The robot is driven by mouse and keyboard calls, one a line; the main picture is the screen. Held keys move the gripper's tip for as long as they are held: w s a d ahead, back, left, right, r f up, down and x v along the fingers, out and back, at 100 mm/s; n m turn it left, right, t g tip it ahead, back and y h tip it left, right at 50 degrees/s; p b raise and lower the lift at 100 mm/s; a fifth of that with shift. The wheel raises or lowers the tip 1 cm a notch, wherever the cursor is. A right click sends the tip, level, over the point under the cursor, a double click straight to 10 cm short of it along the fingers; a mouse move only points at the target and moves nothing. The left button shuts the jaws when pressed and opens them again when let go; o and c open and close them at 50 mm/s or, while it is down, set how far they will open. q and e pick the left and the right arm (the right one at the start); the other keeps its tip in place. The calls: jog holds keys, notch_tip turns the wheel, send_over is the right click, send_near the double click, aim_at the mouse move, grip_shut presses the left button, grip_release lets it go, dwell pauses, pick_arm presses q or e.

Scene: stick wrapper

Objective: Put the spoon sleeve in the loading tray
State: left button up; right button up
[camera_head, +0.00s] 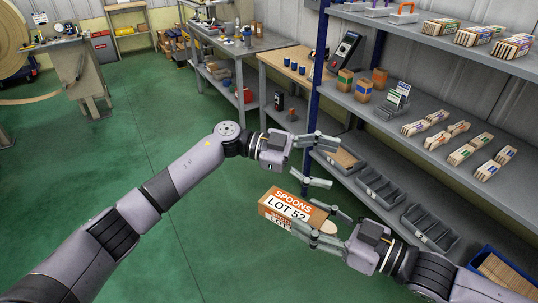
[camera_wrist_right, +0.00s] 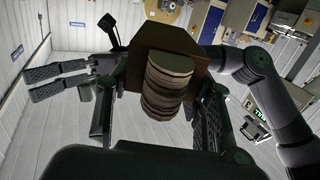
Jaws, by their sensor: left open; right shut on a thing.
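The spoon sleeve (camera_head: 284,207) is a brown carton with an orange and white label reading SPOONS LOT 52. My right gripper (camera_head: 318,222) is shut on its right end and holds it in the air above the green floor. In the right wrist view the sleeve (camera_wrist_right: 190,50) sits between the fingers, with round stacked wooden ends showing. My left gripper (camera_head: 332,162) is open and empty, just above and right of the sleeve; it also shows in the wrist view (camera_wrist_right: 62,78). Grey trays (camera_head: 380,187) stand on the low shelf; I cannot tell which, if any, is the loading tray.
A shelf rack (camera_head: 440,75) with a blue post (camera_head: 320,70) stands right, holding several wooden bundles (camera_head: 425,122) and small cartons (camera_head: 345,82). A blue crate (camera_head: 478,262) is at lower right. A workbench (camera_head: 290,65) stands behind. The green floor (camera_head: 190,245) at left is clear.

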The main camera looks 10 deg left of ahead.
pick_arm(q)
jog(key=s+a+r+m+g+y, duration=0.2)
jog(key=s+a+r+y, duration=0.15)
jog(key=s+y, duration=0.3)
pick_arm(e)
jog(key=shift+s, duration=0.1)
pick_arm(q)
jog(key=n+t+y, duration=0.2)
jog(key=y, duration=0.5)
send_near(286, 204)
jog(key=shift+h, duration=0.25)
jog(key=x, duration=1)
jog(key=shift+f, duration=0.35)
jog(key=shift+m, duration=0.3)
jog(key=shift+c, duration=0.4)
jog(key=c, duration=1.1)
jog(key=shift+c, duration=0.3)
pick_arm(e)
jog(key=o, duration=1.2)
jog(key=shift+o, duration=0.2)
jog(key=shift+d, duration=0.1)
